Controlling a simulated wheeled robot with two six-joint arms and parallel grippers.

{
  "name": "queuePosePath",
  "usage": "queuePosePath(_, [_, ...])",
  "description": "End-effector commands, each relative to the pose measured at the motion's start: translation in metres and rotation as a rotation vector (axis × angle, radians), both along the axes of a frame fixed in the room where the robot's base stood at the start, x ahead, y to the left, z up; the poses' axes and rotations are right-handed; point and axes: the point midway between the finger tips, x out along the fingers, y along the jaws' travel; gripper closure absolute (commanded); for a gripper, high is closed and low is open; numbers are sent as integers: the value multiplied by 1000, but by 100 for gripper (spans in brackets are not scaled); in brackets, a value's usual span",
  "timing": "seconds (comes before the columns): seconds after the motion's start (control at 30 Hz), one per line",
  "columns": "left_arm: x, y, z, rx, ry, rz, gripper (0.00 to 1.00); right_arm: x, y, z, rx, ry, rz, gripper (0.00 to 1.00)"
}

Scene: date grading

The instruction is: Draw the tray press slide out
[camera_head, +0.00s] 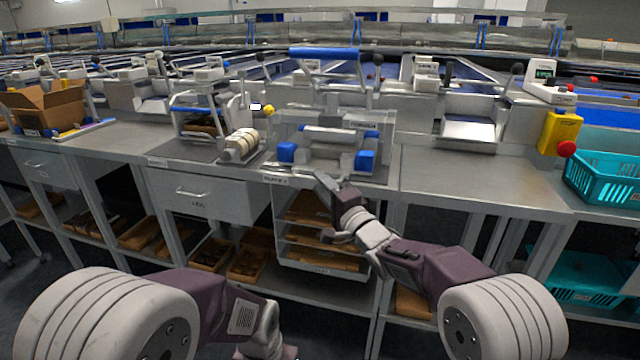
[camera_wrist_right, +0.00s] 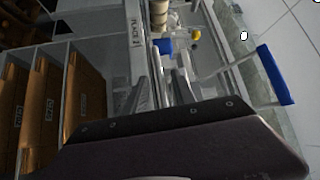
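The tray press (camera_head: 345,130) stands on the middle bench, with a raised blue-gripped lever (camera_head: 325,52) and two blue blocks (camera_head: 287,151) (camera_head: 365,160) low at its front. Its slide cannot be told apart clearly from the metal base between the blocks. My right gripper (camera_head: 322,177) is at the bench's front edge, just before the press. In the right wrist view its two fingers (camera_wrist_right: 168,88) stand apart with nothing visible between them, pointing toward the press; a blue block (camera_wrist_right: 163,46) and the blue lever grip (camera_wrist_right: 275,75) show beyond. My left gripper is out of frame; only my left arm shows.
Below the bench is an open rack of brown trays (camera_head: 318,235), also in the right wrist view (camera_wrist_right: 85,100). A drawer unit (camera_head: 205,195) is left of it. A yellow stop box (camera_head: 560,132) and teal crate (camera_head: 605,175) are at right. The bench right of the press (camera_head: 460,175) is clear.

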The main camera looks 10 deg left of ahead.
Motion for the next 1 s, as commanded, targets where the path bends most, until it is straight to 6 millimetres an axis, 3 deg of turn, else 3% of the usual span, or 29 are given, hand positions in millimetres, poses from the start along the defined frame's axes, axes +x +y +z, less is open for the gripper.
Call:
queuePosePath(0.37, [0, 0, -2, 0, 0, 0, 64, 8, 7, 1, 0, 1, -1, 68])
queuePosePath(0.5, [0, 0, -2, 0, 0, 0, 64, 8, 7, 2, 0, 1, -1, 100])
queuePosePath(1.0, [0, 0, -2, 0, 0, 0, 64, 8, 7, 1, 0, 1, -1, 100])
